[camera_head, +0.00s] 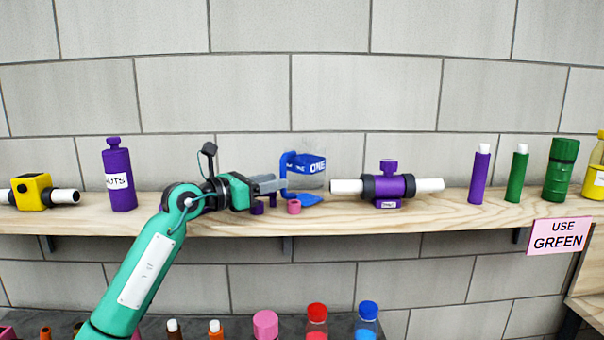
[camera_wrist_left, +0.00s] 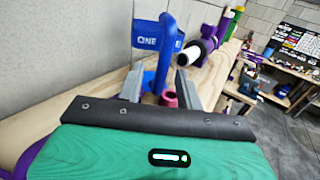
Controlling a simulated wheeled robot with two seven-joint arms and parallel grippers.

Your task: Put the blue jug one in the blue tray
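The jug one (camera_head: 306,172) stands upright on the wooden shelf, clear with a blue band marked ONE and a blue handle on its left. The left wrist view shows the jug's blue label (camera_wrist_left: 147,42) and handle. My left gripper (camera_head: 266,185) reaches in from the left, level with the jug. In the left wrist view its fingers (camera_wrist_left: 158,83) are spread, with the handle lined up between them; I cannot tell whether they touch it. A flat blue piece (camera_head: 309,199) lies at the jug's foot; I cannot tell whether it is a tray. My right gripper is out of view.
A pink ring (camera_head: 294,207) and small purple pieces (camera_head: 257,208) lie near the gripper. A purple valve with white pipe ends (camera_head: 388,187) is right of the jug. A purple bottle (camera_head: 119,175) stands left. The wall is close behind the shelf.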

